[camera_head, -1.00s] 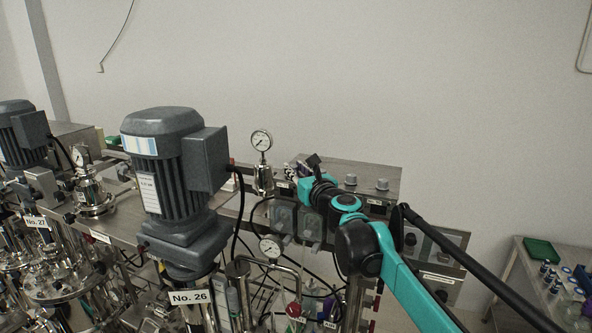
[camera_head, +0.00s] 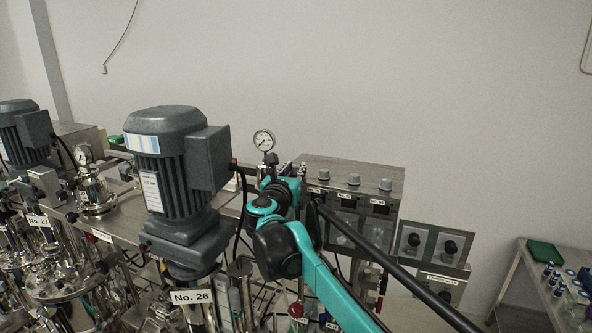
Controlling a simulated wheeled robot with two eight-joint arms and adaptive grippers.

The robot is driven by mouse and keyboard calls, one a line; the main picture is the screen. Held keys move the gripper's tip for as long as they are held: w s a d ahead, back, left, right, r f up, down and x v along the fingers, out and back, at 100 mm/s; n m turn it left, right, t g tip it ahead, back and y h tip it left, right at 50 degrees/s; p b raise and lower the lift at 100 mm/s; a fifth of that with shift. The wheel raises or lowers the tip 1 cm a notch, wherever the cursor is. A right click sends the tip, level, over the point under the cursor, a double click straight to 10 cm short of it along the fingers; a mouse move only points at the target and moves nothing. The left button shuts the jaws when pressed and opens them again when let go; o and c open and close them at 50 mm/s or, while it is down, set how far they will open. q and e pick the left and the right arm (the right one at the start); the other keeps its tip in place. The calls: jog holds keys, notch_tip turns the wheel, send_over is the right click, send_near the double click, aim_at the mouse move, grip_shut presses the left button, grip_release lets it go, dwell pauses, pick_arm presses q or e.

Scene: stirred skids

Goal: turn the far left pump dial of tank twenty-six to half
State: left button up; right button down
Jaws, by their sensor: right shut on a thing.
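Tank twenty-six shows by its No. 26 label (camera_head: 191,297) below the big grey motor (camera_head: 178,170). Right of it stands a steel pump box (camera_head: 345,168) with a row of round dials along its top. Three grey dials show: the left one (camera_head: 323,175), the middle one (camera_head: 353,179) and the right one (camera_head: 385,184). My right gripper (camera_head: 284,172) is at the box's left end, left of these dials, shut on the far left pump dial. My own wrist hides that dial and the fingertips, so the dial's setting cannot be read. My left gripper is not in view.
A pressure gauge (camera_head: 264,140) stands just behind my right gripper. Steel panels with black knobs (camera_head: 449,247) hang right of the box. A side table (camera_head: 520,270) with a green box (camera_head: 545,254) and small bottles is at the far right.

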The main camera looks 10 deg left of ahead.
jog(key=shift+a+r+m+h, duration=0.15)
jog(key=shift+m+h, duration=0.85)
jog(key=shift+h, duration=0.5)
jog(key=shift+g, duration=0.3)
jog(key=c, duration=1.6)
grip_release()
jog(key=shift+w, duration=0.25)
jog(key=v, duration=1.2)
jog(key=shift+f, duration=0.3)
jog(key=shift+a, duration=0.1)
